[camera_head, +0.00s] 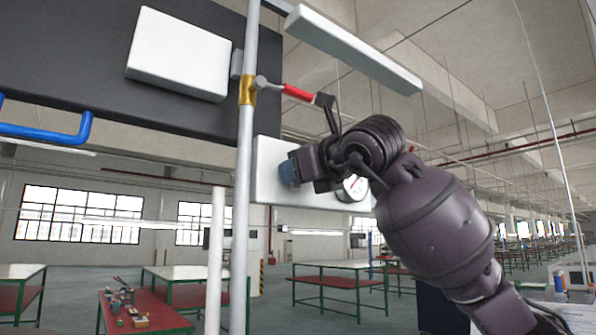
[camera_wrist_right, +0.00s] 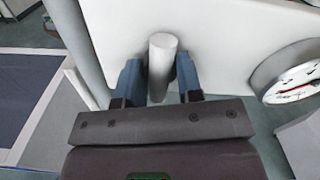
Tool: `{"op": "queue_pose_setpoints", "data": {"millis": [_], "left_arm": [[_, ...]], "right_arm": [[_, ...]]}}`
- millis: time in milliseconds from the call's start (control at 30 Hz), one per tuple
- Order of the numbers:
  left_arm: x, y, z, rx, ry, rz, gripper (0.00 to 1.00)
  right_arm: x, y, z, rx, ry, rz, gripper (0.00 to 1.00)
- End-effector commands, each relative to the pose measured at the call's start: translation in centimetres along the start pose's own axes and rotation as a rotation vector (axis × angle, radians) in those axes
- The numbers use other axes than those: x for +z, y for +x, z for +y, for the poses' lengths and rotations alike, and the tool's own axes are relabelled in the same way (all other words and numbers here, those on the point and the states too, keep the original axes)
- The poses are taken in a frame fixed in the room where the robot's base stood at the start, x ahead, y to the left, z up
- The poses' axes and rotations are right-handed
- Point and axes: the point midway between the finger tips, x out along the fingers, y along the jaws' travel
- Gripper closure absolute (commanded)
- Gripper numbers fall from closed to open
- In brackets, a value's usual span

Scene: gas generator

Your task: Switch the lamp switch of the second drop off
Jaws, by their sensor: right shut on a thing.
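My right gripper (camera_head: 289,172) reaches in from the right to the front of a white box (camera_head: 266,190) with a round dial gauge (camera_head: 355,186). In the right wrist view the blue fingers of my right gripper (camera_wrist_right: 158,84) stand on either side of a light grey cylindrical knob (camera_wrist_right: 162,58) and are shut on it. The knob sticks out from the white panel (camera_wrist_right: 215,40); the gripper hides it in the head view. I cannot read any label that marks it as the lamp switch. My left gripper is not in view.
A grey vertical pipe (camera_head: 243,150) with a yellow band runs left of the box. A red-handled valve (camera_head: 297,93) sticks out from it above my right wrist. A dark panel with a white box (camera_head: 180,53) is upper left. A blue pipe (camera_head: 45,132) lies below it.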

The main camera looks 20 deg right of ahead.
Motion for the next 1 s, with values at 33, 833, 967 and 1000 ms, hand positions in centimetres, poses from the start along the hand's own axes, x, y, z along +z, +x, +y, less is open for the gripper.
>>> {"op": "queue_pose_setpoints", "data": {"millis": [33, 833, 967, 1000], "left_arm": [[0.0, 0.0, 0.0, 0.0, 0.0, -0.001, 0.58], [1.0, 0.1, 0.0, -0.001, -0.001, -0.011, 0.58], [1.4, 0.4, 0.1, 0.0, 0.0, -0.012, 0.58], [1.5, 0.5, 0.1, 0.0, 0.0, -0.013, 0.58]], "right_arm": [[0.1, -0.1, -0.1, -0.002, -0.003, -0.004, 0.9], [-0.1, -2.3, -0.1, -0.002, -0.001, -0.003, 0.42], [-0.1, -4.7, -0.1, -0.003, -0.002, -0.003, 0.42], [-0.1, -5.4, -0.1, -0.004, -0.002, -0.003, 0.42]]}}
